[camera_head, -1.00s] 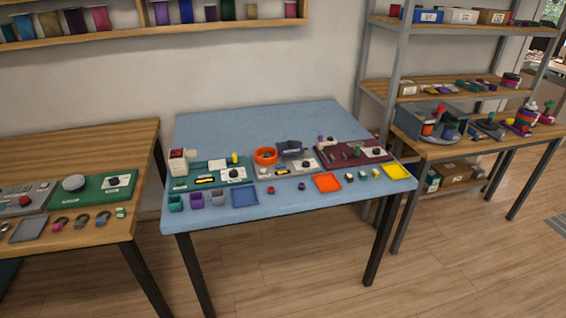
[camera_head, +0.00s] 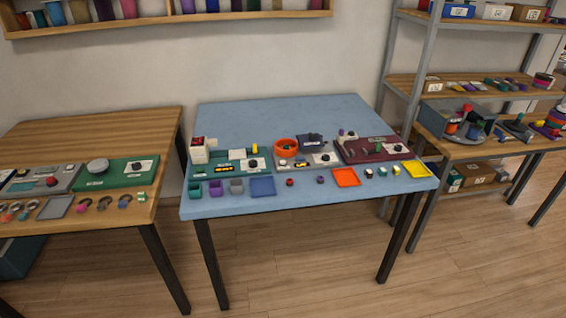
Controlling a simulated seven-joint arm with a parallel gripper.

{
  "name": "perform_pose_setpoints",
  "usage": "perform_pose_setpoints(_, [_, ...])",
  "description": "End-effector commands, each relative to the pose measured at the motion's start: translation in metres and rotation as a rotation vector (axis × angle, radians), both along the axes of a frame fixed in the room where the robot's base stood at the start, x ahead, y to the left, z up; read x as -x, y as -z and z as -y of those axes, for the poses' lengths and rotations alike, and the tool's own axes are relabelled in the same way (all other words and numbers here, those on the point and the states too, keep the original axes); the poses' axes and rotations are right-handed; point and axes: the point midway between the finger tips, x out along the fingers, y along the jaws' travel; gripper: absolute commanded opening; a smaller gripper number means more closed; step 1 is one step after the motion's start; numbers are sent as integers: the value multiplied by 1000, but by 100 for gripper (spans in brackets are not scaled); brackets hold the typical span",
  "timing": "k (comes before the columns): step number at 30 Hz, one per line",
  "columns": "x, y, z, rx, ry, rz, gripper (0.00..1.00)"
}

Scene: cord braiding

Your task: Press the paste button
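Several control panels stand on the blue-topped table (camera_head: 280,113), and labels are too small to read, so I cannot tell which control is the paste button. A green panel (camera_head: 225,155) at the left carries a white box with a red top (camera_head: 199,149), a lit display (camera_head: 223,168), a yellow upright piece (camera_head: 255,149) and a black knob (camera_head: 253,163). A grey panel (camera_head: 302,160) in the middle carries an orange ring (camera_head: 287,147) and another knob (camera_head: 325,157). A maroon panel (camera_head: 357,155) at the right carries small parts and a knob. My gripper is not in view.
A wooden table (camera_head: 90,133) stands left, a grey shelf rack (camera_head: 402,75) right. The blue table's back is clear.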

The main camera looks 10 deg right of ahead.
Motion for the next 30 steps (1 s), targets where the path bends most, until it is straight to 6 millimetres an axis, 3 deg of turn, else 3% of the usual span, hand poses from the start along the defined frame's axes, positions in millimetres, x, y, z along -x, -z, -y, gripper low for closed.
perform_pose_setpoints(2, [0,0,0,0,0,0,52])
perform_pose_setpoints(18, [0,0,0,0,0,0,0])
perform_pose_setpoints(30, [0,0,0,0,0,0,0])
